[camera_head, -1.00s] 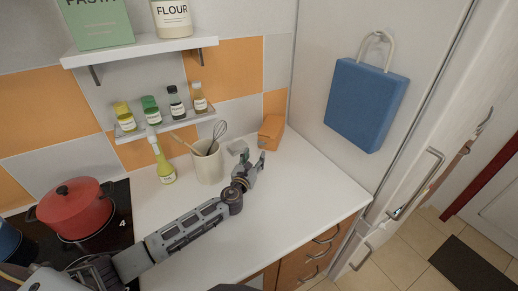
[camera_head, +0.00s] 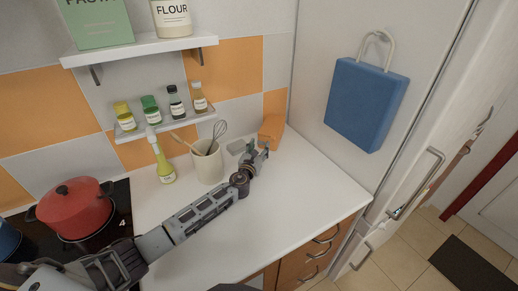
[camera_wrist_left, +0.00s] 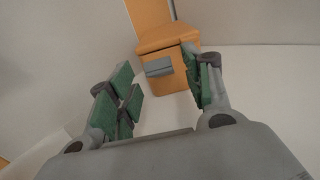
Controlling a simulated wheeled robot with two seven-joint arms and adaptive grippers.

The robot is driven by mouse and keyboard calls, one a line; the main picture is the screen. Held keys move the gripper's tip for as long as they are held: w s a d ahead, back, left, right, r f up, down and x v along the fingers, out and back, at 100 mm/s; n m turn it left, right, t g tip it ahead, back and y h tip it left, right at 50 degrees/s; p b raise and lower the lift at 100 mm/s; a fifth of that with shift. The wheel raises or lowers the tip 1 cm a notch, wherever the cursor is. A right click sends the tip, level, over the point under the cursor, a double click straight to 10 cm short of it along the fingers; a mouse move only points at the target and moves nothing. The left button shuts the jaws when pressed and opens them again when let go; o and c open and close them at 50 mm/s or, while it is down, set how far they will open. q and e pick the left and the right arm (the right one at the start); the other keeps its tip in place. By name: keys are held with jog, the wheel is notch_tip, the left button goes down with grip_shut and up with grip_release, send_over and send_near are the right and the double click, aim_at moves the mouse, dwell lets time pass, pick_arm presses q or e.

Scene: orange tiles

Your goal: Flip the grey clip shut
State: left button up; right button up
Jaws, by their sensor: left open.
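The grey clip (camera_wrist_left: 158,67) shows in the left wrist view as a small flat grey plate at the front of the orange box (camera_wrist_left: 180,75). It appears to stick out from the box's front face, near the top edge. In the head view the orange box (camera_head: 271,130) stands at the back of the counter, partly behind my gripper. My left gripper (camera_head: 264,154) is open and empty in front of it. In the wrist view its green-padded fingers (camera_wrist_left: 163,93) are spread, with the clip between and beyond them, apart from both. My right gripper does not show.
A cream utensil crock (camera_head: 208,168) with a whisk and a yellow-green bottle (camera_head: 164,168) stand left of my gripper. The counter's front right (camera_head: 300,195) is clear.

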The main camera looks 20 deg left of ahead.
pick_arm(q)
jog(key=c, duration=1)
jog(key=shift+c, duration=0.2)
jog(key=shift+r, duration=0.1)
